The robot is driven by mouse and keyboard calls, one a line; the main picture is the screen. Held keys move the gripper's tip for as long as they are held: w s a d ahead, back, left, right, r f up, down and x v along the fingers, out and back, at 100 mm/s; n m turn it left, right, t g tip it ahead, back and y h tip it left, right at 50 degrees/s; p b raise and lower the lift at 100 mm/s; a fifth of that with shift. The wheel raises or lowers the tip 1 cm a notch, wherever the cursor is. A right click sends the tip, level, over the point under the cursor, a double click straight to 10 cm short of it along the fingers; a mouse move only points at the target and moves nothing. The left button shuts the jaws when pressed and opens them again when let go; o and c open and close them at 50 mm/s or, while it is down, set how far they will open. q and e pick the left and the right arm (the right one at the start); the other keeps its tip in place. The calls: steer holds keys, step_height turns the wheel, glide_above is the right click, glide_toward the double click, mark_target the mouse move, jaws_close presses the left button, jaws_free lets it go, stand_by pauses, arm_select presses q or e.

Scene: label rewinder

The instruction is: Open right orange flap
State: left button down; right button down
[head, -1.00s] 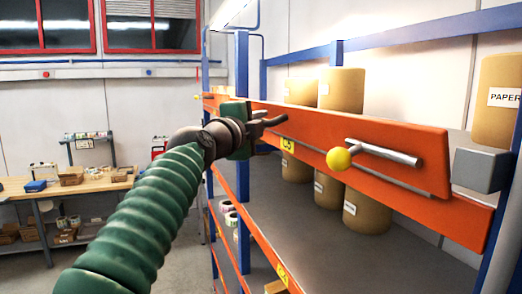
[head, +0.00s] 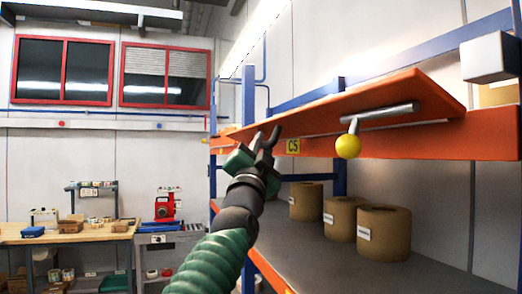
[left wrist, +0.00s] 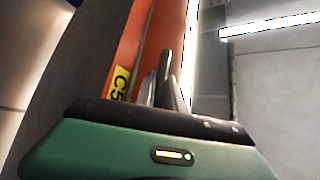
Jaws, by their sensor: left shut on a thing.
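The orange flap (head: 385,95) in the head view is tilted up on the blue-framed shelf, and I see it from below. Its grey bar handle (head: 385,114) with a yellow ball (head: 348,146) is near its right end. My left gripper (head: 266,139) is at the left part of the flap, fingers pointing up, shut on it; the exact contact is hard to see. In the left wrist view, the fingers (left wrist: 160,85) lie close against an orange surface (left wrist: 130,50) beside the yellow C5 label (left wrist: 120,82). My right gripper is out of view.
Several brown paper rolls (head: 306,201) stand on the grey shelf (head: 400,262) below the flap. An orange beam (head: 490,132) runs along the shelf front. A blue post (head: 248,110) stands by my gripper. A wooden workbench (head: 70,232) is at the left.

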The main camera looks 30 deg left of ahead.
arm_select(q)
steer(key=shift+w+d+f+n+g+y+p, duration=0.15)
steer(key=shift+f+n+g+y, duration=0.25)
steer(key=shift+n+y, duration=1.05)
steer(key=shift+w+d+f+n+g+y+p, duration=0.2)
steer(key=shift+f+n+y, duration=0.25)
steer(key=shift+n+y, duration=1)
steer(key=shift+w+d+f+n+g+y+p, duration=0.15)
steer(key=shift+f+n+g+y, duration=0.3)
steer(key=shift+n+y, duration=1)
steer(key=shift+n+h, duration=0.35)
steer(key=shift+n, duration=0.1)
steer(key=c, duration=1.8)
jaws_free()
steer(key=o, duration=0.4)
steer(key=shift+s+d+r, duration=0.1)
steer(key=shift+s+r, duration=0.05)
steer(key=shift+s, duration=0.25)
steer(key=shift+w, duration=0.1)
